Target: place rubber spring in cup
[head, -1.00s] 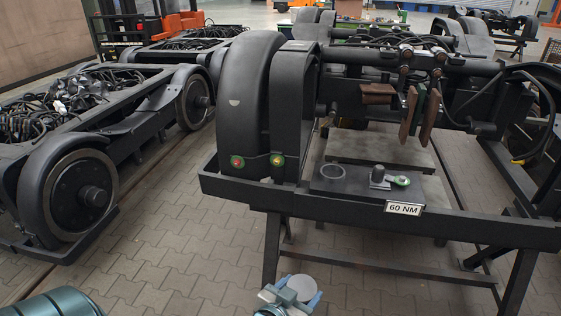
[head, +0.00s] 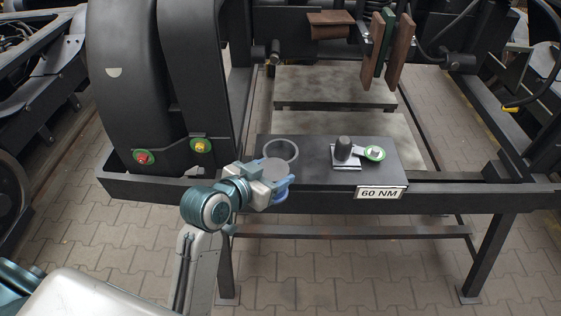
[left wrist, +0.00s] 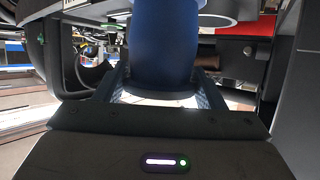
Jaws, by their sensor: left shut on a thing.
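The cup (head: 296,150) is a dark, open, round ring on the black plate of the bogie frame. My left gripper (head: 280,187) is shut on the rubber spring (head: 273,166), whose round grey top shows in the head view. The spring is just in front of the cup and overlaps its near rim in the picture; its height above the plate cannot be told. In the left wrist view the spring's blue body (left wrist: 163,40) stands between the two fingers. The spring's lower end is hidden in the head view. My right gripper is not in view.
A large black wheel cover (head: 125,80) rises at the left. The floor in front is clear.

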